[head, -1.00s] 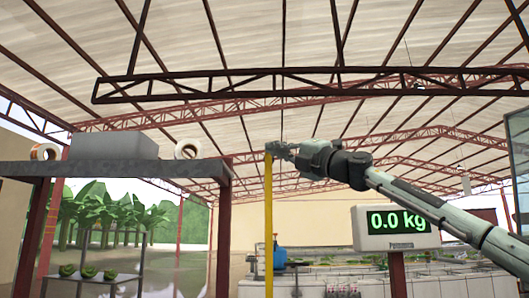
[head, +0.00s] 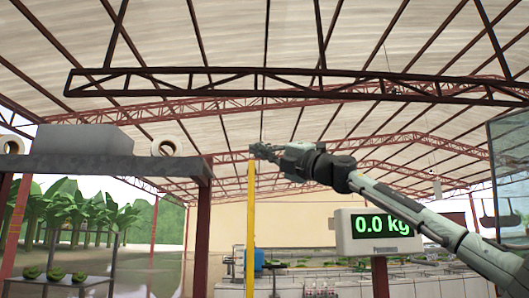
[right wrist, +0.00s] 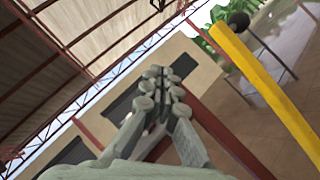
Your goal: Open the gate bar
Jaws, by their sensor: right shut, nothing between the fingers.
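The yellow gate bar (head: 250,225) stands upright near the middle of the head view. In the right wrist view the yellow bar (right wrist: 265,88) runs slanting along the right side, with a dark round piece (right wrist: 238,20) by its upper end. My right gripper (head: 256,149) is at the top end of the bar in the head view; I cannot tell there whether it touches. In the right wrist view my right gripper's fingers (right wrist: 160,85) are together and empty, with a visible gap between them and the bar. My left gripper is not in view.
A scale display reading 0.0 kg (head: 378,232) stands on a post to the right, below my right arm. A dark raised shelf (head: 110,168) with a grey box (head: 85,139) and rolls is on the left. A roof truss (head: 300,84) crosses above.

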